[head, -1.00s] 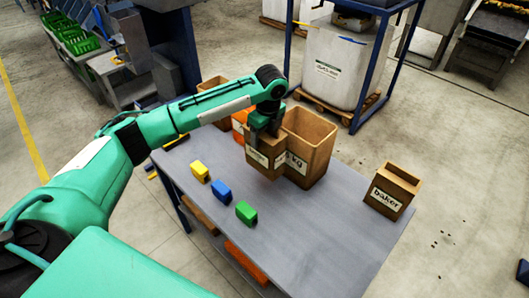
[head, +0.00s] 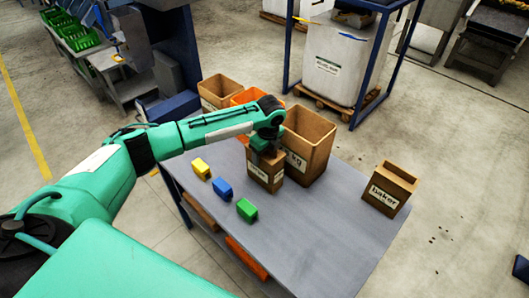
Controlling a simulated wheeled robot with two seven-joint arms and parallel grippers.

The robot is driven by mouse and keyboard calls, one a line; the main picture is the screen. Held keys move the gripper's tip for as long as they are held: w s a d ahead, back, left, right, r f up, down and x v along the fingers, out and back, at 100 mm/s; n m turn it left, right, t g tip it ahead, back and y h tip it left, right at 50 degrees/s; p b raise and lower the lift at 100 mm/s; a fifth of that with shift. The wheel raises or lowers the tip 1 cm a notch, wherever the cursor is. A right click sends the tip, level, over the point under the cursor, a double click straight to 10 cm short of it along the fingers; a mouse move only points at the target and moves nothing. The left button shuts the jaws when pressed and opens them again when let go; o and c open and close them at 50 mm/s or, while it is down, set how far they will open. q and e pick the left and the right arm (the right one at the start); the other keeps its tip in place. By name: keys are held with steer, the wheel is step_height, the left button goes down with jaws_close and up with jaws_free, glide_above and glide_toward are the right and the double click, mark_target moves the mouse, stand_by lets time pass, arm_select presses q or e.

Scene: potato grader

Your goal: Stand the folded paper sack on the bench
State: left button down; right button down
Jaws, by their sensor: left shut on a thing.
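A small brown paper sack (head: 277,182) with a white label is upright over the grey bench (head: 315,230), just in front of a larger open brown sack (head: 318,133) marked "kg". My left gripper (head: 265,152) points down and is shut on the small sack's top edge. The sack's base is at or very near the bench top; I cannot tell whether it touches. Another brown sack labelled "baker" (head: 389,190) stands at the bench's right side. My right gripper is not in view.
Yellow (head: 201,168), blue (head: 223,189) and green (head: 247,210) blocks sit in a row left of the held sack. An orange container (head: 246,96) and another brown box (head: 219,92) are behind my arm. The bench's front and middle are clear.

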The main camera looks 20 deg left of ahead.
arm_select(q)
steer(key=shift+c, duration=1.6)
jaws_free()
steer(key=r+b, duration=0.1)
steer(key=r, duration=0.3)
steer(key=d+r, duration=0.1)
steer(key=r, duration=0.3)
steer(key=r+b, duration=0.1)
steer(key=r, duration=0.3)
steer(key=shift+s+d+b, duration=0.25)
steer(key=shift+b, duration=0.05)
